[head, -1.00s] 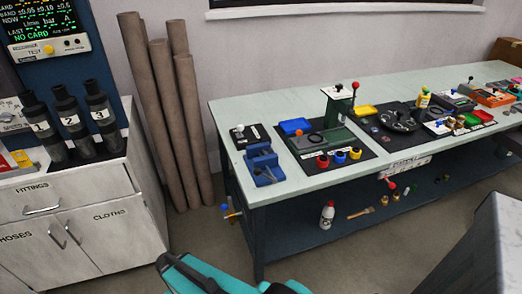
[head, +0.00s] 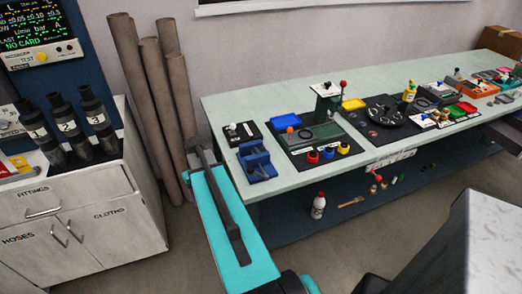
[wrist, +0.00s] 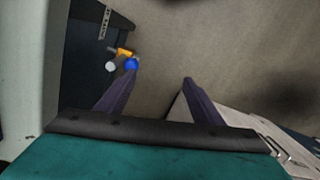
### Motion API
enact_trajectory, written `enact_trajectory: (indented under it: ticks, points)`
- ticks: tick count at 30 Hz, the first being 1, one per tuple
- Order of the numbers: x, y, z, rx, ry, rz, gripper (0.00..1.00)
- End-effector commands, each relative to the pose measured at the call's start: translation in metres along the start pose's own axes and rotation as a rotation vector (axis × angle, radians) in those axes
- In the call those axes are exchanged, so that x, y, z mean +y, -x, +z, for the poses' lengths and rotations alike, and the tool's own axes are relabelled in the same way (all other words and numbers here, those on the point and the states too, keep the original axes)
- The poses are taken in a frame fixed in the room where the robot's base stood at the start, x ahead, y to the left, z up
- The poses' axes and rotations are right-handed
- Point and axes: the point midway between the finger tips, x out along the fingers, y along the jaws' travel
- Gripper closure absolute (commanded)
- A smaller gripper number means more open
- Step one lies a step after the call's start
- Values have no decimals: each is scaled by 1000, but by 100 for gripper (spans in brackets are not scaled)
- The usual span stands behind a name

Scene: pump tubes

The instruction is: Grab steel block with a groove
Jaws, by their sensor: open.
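I cannot pick out a steel block with a groove in either view; the small items on the workbench (head: 330,190) are too small to tell apart. My gripper (wrist: 158,76) is open and empty in the wrist view, its two dark fingers spread over bare floor. The left finger's tip appears close to a blue knob (wrist: 131,64) beside a yellow fitting (wrist: 123,52); I cannot tell the depth between them. In the head view my teal arm rises in front of the bench's left end, and it hides part of the bench's front.
A blue vise (head: 257,163) stands at the bench's near left end. A green press (head: 327,108), coloured cups and bins, and a dark round tray (head: 388,113) stand further right. Brown tubes (head: 160,90) lean on the wall. A white cabinet (head: 75,200) stands left.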

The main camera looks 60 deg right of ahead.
Motion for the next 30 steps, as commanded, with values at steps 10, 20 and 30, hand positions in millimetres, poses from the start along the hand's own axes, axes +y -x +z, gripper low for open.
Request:
enact_trajectory:
  ticks: [10,20,30]
  points:
    - [115,127,-17,107,-109,16,39]
    - [216,213,6,167,-203,36,39]
    - [260,252,27,190,-244,49,39]
